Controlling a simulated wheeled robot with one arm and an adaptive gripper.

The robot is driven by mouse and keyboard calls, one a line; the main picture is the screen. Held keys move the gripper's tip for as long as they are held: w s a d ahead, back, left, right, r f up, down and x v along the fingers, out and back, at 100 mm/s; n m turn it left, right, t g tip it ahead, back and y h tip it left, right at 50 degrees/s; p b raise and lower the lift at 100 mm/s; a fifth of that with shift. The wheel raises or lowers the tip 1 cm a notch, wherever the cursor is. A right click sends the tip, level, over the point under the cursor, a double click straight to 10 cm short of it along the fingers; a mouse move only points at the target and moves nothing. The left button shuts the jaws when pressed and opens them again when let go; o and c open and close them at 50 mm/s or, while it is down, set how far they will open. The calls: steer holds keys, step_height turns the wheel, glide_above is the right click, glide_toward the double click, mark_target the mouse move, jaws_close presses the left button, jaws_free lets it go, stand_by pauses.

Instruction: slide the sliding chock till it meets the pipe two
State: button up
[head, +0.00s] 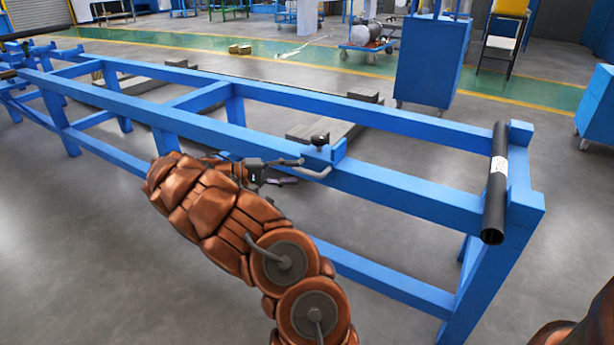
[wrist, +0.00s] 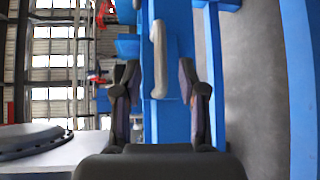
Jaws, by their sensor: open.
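The sliding chock (head: 338,150) is a small blue block with a black knob, on the near top rail of the blue frame. A light grey bent handle (head: 318,172) sticks out on its near side. My gripper (head: 288,171) is open beside the chock, fingers pointing at it. In the wrist view the handle (wrist: 159,60) stands between my two open fingers (wrist: 160,88), with gaps on both sides. Pipe two appears to be the black pipe (head: 495,190) with a white label, lying across the frame's right end. A wide stretch of rail separates it from the chock.
The long blue frame (head: 420,197) runs across the view, and its near rail is bare between chock and pipe. Another dark pipe end (head: 8,74) shows at the far left. A blue cabinet (head: 432,60) and a cart (head: 367,48) stand behind.

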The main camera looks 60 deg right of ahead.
mark_target(304, 173)
steer(key=b+x, duration=0.1)
steer(key=x, duration=0.4)
steer(key=shift+s+d, duration=0.1)
jaws_close()
stand_by(0.6)
